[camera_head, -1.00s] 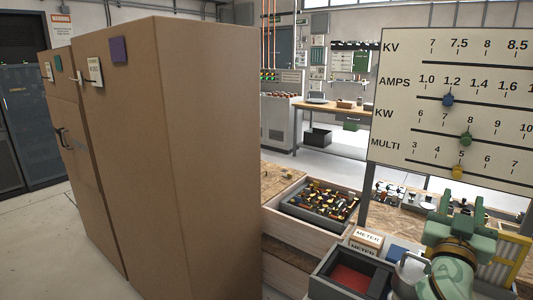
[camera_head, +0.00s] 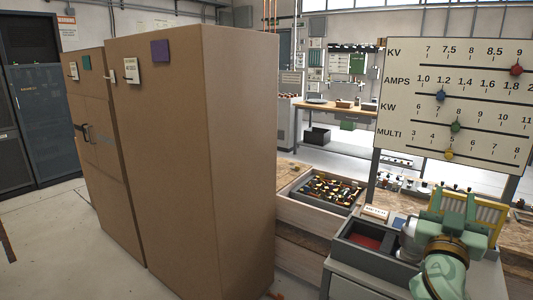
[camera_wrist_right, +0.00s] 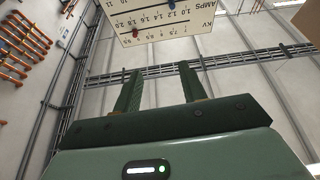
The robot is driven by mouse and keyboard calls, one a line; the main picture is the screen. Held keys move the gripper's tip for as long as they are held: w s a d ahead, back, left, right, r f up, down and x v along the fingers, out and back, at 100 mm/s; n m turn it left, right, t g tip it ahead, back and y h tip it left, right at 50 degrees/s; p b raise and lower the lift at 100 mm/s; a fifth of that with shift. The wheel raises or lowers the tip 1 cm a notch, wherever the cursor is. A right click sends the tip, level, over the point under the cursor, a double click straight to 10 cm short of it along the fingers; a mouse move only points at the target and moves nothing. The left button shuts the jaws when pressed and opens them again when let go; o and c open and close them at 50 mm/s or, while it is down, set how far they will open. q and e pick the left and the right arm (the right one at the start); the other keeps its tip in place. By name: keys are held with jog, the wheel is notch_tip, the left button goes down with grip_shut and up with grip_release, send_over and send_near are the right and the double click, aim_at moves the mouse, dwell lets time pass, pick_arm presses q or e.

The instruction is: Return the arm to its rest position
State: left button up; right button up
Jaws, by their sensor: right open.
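My right arm comes in at the lower right of the head view, with its green right gripper (camera_head: 456,205) raised. The gripper is over the bench area, in front of a yellow-framed panel and below the meter board (camera_head: 455,100). In the right wrist view the two dark green fingers of the right gripper (camera_wrist_right: 160,90) stand apart with nothing between them. Beyond them the meter board (camera_wrist_right: 165,20) shows upside down near the top. My left gripper is not in view.
A tall brown cabinet (camera_head: 190,170) fills the left middle. A drawer of coloured small parts (camera_head: 330,190) and a grey bin with a red bottom (camera_head: 365,239) lie left of my right arm. Open floor (camera_head: 50,240) shows at far left. A workbench (camera_head: 345,110) stands behind.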

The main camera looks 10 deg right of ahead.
jog(key=w+a+f+n+y, duration=0.25)
jog(key=w+f+y, duration=0.2)
jog(key=f, duration=0.45)
jog(key=w+a+f+n+y, duration=0.2)
jog(key=w+f+n+y, duration=0.15)
jog(key=w+f, duration=0.4)
jog(key=s+a+f+n+g+y, duration=0.1)
jog(key=s+a+f+n+y, duration=0.15)
jog(key=f, duration=0.75)
jog(key=s+a+f+n+g+y, duration=0.15)
jog(key=a+f, duration=0.25)
jog(key=f, duration=0.5)
jog(key=s+a+f+n+g+y, duration=0.1)
jog(key=s+a+f+y, duration=0.15)
jog(key=f, duration=0.75)
jog(key=s+a+f+n+g+y, duration=0.1)
jog(key=s+a+f+g, duration=0.2)
jog(key=s+f, duration=0.75)
jog(key=s+a+f+g+y, duration=0.1)
jog(key=s+a+f+g, duration=0.25)
jog(key=s+f, duration=0.65)
jog(key=s+f+g, duration=0.2)
jog(key=s, duration=1.4)
jog(key=s+a+f+g, duration=0.1)
jog(key=s+f+g, duration=0.2)
jog(key=s, duration=1.3)
jog(key=shift+s+f+n+p, duration=0.2)
jog(key=shift+n+p, duration=0.15)
jog(key=shift+n, duration=0.05)
jog(key=shift+a, duration=0.1)
